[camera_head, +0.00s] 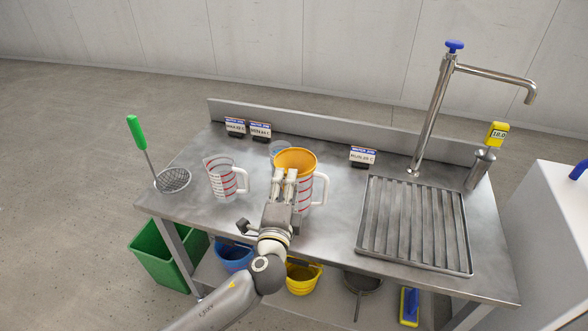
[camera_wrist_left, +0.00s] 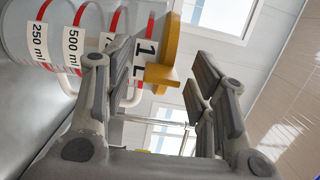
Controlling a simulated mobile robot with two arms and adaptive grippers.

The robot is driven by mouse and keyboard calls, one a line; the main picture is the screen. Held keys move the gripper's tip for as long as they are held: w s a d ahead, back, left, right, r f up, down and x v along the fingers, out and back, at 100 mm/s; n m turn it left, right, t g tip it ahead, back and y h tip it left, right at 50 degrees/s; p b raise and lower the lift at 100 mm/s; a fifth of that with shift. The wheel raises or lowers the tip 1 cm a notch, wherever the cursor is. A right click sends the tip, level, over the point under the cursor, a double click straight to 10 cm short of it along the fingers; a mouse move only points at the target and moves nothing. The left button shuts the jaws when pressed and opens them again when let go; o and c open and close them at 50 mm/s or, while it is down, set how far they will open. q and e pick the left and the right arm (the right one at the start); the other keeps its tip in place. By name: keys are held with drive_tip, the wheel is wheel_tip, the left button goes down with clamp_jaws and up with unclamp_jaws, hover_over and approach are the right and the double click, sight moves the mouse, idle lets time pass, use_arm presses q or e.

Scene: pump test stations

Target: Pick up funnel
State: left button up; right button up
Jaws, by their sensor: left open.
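The orange funnel (camera_head: 297,158) sits in the mouth of a large clear measuring jug with red marks (camera_head: 307,203) at the middle of the steel table. In the left wrist view, the funnel's rim (camera_wrist_left: 168,38) with a small flat tab shows above the jug's scale (camera_wrist_left: 70,45). My left gripper (camera_head: 285,175) is at the near side of the funnel. It is open, and the tab appears in the gap between its fingers (camera_wrist_left: 152,75). I cannot tell whether a finger touches it. My right gripper is not in view.
A smaller jug (camera_head: 221,181) stands to the left, beside a green-handled strainer (camera_head: 172,180). A clear vessel (camera_head: 280,147) is partly hidden behind the funnel. Small label signs (camera_head: 362,155) stand at the back. A slatted drain tray (camera_head: 414,224) and tall tap (camera_head: 430,120) are at right.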

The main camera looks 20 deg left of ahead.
use_arm(q)
drive_tip(key=shift+w, duration=0.2)
drive_tip(key=c, duration=1)
drive_tip(key=shift+r, duration=0.15)
wheel_tip(320, 180, up, 10)
drive_tip(key=shift+f+p, duration=0.1)
drive_tip(key=shift+p, duration=0.75)
wheel_tip(320, 180, up, 5)
drive_tip(key=p, duration=0.4)
drive_tip(key=shift+f, duration=0.15)
drive_tip(key=shift+a, duration=0.1)
